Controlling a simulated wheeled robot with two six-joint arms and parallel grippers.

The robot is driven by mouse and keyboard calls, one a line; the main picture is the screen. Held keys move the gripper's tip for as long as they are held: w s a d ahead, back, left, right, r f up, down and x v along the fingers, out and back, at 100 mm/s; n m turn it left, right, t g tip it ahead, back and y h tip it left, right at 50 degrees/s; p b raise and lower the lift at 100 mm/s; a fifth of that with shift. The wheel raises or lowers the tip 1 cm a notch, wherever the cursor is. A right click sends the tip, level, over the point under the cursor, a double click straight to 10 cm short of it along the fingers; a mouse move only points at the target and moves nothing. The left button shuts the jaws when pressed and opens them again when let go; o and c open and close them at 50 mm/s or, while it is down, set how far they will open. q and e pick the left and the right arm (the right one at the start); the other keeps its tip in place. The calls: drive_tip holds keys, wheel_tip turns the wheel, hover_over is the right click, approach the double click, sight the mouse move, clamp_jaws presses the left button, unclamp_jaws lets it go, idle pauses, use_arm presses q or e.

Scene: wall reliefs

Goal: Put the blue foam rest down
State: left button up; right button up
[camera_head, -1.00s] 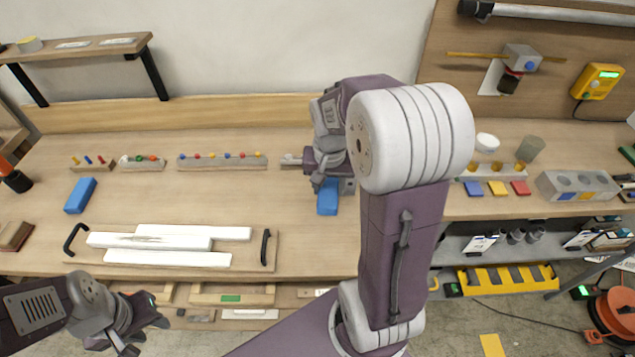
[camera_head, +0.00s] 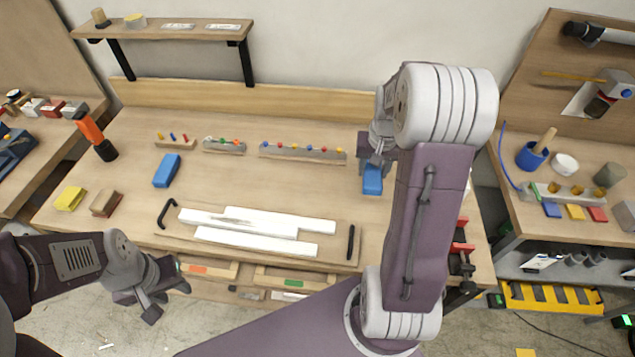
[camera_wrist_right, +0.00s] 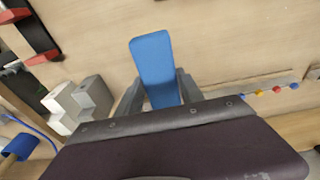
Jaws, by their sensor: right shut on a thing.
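One blue foam rest (camera_head: 372,180) is in my right gripper (camera_head: 374,160), above or on the right part of the workbench (camera_head: 240,180). In the right wrist view the rest (camera_wrist_right: 153,62) sticks out between the two grey fingers (camera_wrist_right: 158,92), which are shut on its sides. I cannot tell whether its lower end touches the bench. A second blue block (camera_head: 166,170) of similar look lies on the bench at the left. My left gripper (camera_head: 166,298) is open and empty, in front of the bench's front edge.
A board with white bars (camera_head: 256,247) and dark handles lies at the front middle. A rail with coloured knobs (camera_head: 302,153) stands left of my right gripper. The bench between the board and the rail is clear. A side bench (camera_head: 570,235) with small items stands at the right.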

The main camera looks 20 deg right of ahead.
drive_tip(key=shift+s+d, duration=0.3)
drive_tip(key=shift+d, duration=0.15)
drive_tip(key=shift+f, duration=0.3)
drive_tip(key=w+a+f, duration=0.4)
drive_tip(key=w+a, duration=0.1)
drive_tip(key=w+a+f, duration=0.2)
drive_tip(key=w, duration=0.1)
drive_tip(key=shift+a+p, duration=0.3)
drive_tip(key=shift+w+a+f, duration=0.1)
drive_tip(key=shift+w+f, duration=0.1)
drive_tip(key=shift+f, duration=0.35)
wheel_tip(320, 180, down, 3)
drive_tip(key=shift+a+r, duration=0.1)
drive_tip(key=shift+a, duration=0.05)
drive_tip(key=shift+w+f, duration=0.1)
drive_tip(key=shift+f, duration=0.25)
use_arm(q)
drive_tip(key=shift+s+d+r, duration=0.25)
drive_tip(key=shift+d+r, duration=0.25)
drive_tip(key=shift+r, duration=0.15)
